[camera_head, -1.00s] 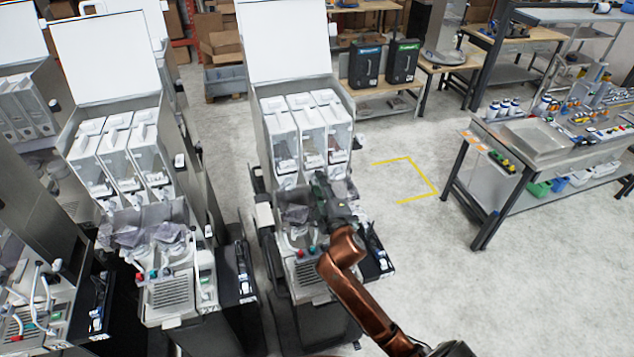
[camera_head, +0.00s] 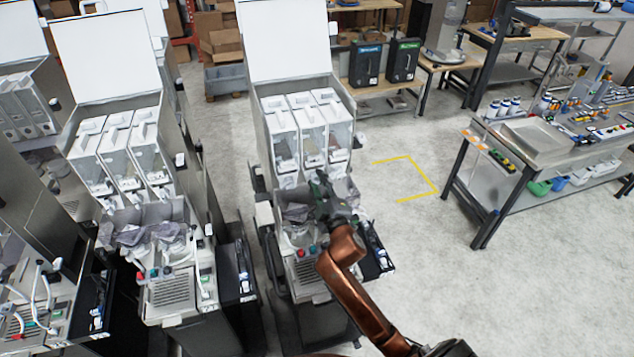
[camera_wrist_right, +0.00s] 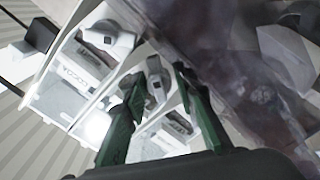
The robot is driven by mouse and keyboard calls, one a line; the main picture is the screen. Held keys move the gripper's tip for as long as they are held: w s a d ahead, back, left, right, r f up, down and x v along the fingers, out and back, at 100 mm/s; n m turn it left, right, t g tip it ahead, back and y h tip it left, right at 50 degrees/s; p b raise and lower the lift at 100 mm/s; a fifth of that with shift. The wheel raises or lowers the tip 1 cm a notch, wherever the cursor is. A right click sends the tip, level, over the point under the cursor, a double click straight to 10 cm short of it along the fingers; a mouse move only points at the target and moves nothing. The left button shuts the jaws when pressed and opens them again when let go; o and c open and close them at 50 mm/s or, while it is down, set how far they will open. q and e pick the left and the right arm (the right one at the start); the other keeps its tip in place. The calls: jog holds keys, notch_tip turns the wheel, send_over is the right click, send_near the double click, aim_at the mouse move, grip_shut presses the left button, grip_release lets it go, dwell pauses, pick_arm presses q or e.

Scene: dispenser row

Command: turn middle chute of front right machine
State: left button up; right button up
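The front right machine (camera_head: 272,165) is the one nearest the middle of the head view, with three clear-fronted canisters side by side. Its middle canister (camera_head: 310,140) has its chute at the lower end, mostly hidden there by my right gripper (camera_head: 320,182). In the right wrist view my right gripper (camera_wrist_right: 166,72) has its two dark green fingers apart. A white chute piece (camera_wrist_right: 156,86) shows between the fingers, near the tips. I cannot tell whether the fingers touch it. Another white chute (camera_wrist_right: 112,40) shows to the upper left. My left gripper is not in view.
A crumpled translucent bag-like part (camera_head: 296,213) lies just below the chutes and fills the right side of the wrist view. A second machine (camera_head: 128,160) stands to the left. Open floor (camera_head: 400,240) lies right, before a workbench (camera_head: 500,195).

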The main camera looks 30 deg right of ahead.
jog(key=shift+s, duration=0.15)
jog(key=v, duration=1.1)
jog(key=shift+s+a, duration=0.2)
jog(key=shift+s, duration=0.15)
jog(key=shift+f, duration=0.1)
